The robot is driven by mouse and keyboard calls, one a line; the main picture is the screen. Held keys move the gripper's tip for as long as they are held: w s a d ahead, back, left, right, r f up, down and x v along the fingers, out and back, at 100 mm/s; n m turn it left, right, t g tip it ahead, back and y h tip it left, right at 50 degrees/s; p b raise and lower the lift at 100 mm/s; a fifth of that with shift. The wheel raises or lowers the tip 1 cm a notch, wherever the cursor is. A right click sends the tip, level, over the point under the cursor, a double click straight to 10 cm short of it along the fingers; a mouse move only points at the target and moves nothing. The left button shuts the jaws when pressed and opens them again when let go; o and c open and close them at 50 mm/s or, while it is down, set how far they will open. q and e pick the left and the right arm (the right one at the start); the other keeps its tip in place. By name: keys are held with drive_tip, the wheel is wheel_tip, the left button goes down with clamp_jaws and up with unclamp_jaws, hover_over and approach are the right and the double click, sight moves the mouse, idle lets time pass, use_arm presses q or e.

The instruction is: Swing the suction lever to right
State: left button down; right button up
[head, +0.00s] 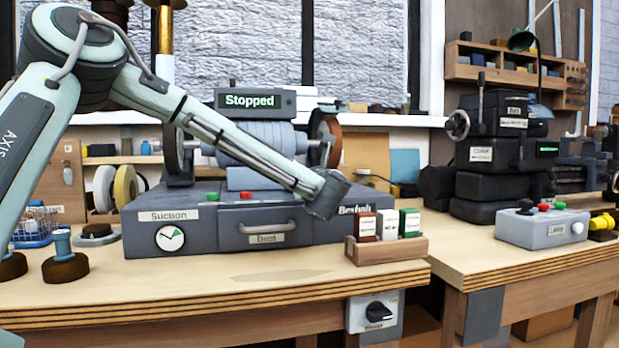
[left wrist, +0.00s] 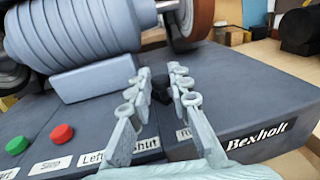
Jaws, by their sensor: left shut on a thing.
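The dark suction lever (left wrist: 160,96) stands on the sloped top of the grey Bexholt machine (left wrist: 240,98), in the left wrist view. My left gripper (left wrist: 161,78) is shut on the lever, with one pale finger on each side of it. Labels reading Left (left wrist: 91,158) and Shut (left wrist: 148,143) show in front of it, and a third label starting with R is mostly covered by a finger. The lever's exact setting cannot be told. In the head view my left arm reaches across the machine (head: 200,238), and its wrist hides the lever and fingers. My right gripper is not in view.
A red button (left wrist: 62,133) and a green button (left wrist: 16,146) sit left of the lever. The grey stepped drum (left wrist: 75,35) and a brown wheel (left wrist: 190,18) stand behind it. The display (head: 250,100) reads Stopped. A wooden box of small cartons (head: 400,247) stands at the machine's right front.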

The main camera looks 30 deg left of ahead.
use_arm(q)
drive_tip(key=c, duration=1.4)
unclamp_jaws()
drive_tip(key=shift+o, duration=0.2)
drive_tip(key=v, duration=1.2)
drive_tip(key=shift+d, duration=0.1)
